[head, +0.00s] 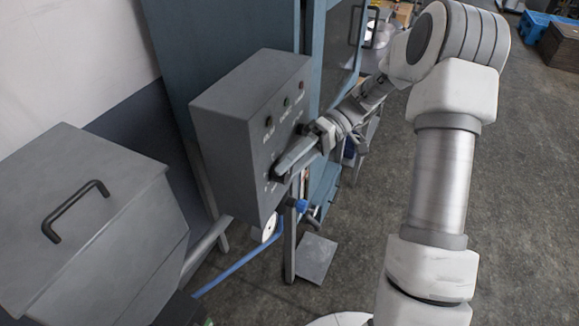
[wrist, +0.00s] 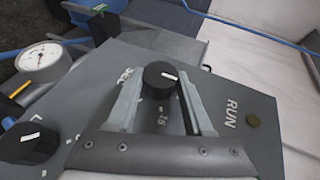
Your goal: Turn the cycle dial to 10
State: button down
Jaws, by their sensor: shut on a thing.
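A grey control box (head: 245,125) stands left of my arm in the head view. My gripper (head: 284,166) reaches to the lower part of its front panel. In the wrist view, my gripper (wrist: 161,84) is shut on a black dial (wrist: 160,77), with one finger on each side of it. The dial has a short white mark on its top, pointing to the right. The letters "SEC" and the number "15" show near it; the fingers hide other markings, and I cannot make out a 10. A second black dial (wrist: 28,143) with a white mark sits at the lower left.
A "RUN" label and a round button (wrist: 252,120) are on the panel to the right. A white gauge (wrist: 38,56) and blue hoses are beyond the panel.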

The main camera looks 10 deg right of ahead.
dwell(0.3)
jog(key=shift+c, duration=1.5)
grip_release()
jog(key=shift+w, duration=0.1)
jog(key=p+v, duration=0.3)
jog(key=v, duration=1.4)
jog(key=shift+d, duration=0.15)
jog(key=shift+r, duration=0.15)
